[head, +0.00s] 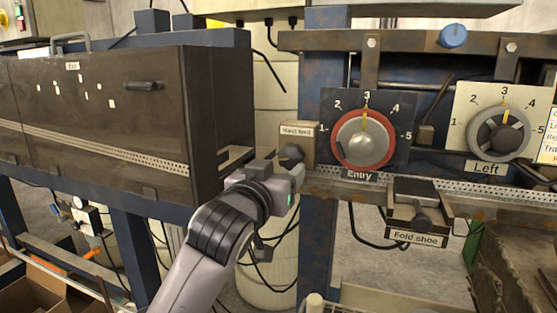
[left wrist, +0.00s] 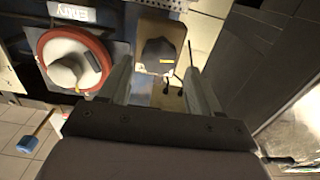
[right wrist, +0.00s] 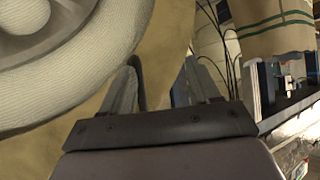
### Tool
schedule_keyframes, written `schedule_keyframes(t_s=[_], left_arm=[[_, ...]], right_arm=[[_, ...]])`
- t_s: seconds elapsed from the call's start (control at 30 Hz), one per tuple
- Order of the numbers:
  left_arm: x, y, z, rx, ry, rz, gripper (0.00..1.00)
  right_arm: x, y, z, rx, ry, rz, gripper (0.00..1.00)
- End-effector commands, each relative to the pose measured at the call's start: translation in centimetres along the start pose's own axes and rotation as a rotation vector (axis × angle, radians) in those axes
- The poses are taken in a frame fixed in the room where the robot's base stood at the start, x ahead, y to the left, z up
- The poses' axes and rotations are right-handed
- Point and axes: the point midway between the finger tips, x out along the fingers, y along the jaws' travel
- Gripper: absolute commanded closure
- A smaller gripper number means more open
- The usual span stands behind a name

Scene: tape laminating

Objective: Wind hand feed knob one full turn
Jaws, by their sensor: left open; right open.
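The hand feed knob (head: 291,153) is a small dark knob under the "Hand feed" label (head: 297,131), left of the Entry dial. In the left wrist view the knob (left wrist: 158,57) is dark and faceted with a yellow mark, on a tan plate (left wrist: 178,32). My left gripper (head: 284,172) is just below and left of the knob in the head view. In the left wrist view its open fingers (left wrist: 157,90) are on either side of the knob's line, and the knob shows beyond them. I cannot tell whether they touch it. My right gripper (right wrist: 168,85) is open and empty, outside the head view.
The red-ringed Entry dial (head: 363,138) is close on the right, with its pointer at 3. The Left dial (head: 498,134) is further right. The fold shoe (head: 415,205) sits below. A dark cabinet (head: 100,110) stands left. A large pale ringed object (right wrist: 70,60) is near my right gripper.

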Motion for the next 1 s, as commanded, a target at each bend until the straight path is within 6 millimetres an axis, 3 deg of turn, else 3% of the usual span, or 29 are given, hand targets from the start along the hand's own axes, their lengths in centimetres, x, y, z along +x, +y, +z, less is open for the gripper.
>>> schedule_keyframes(t_s=[0.17,0.7,1.0], left_arm=[[0.8,0.1,-0.5,0.001,0.003,0.000,0.37],[6.3,0.1,-0.4,0.001,0.002,0.000,0.37],[7.2,0.1,-0.3,0.001,0.003,0.001,0.37]], right_arm=[[-0.1,0.0,-0.2,0.000,-0.001,0.000,0.39],[-0.9,0.0,-1.1,0.000,-0.001,-0.001,0.39],[-1.0,0.0,-1.2,0.000,-0.001,-0.001,0.39]])
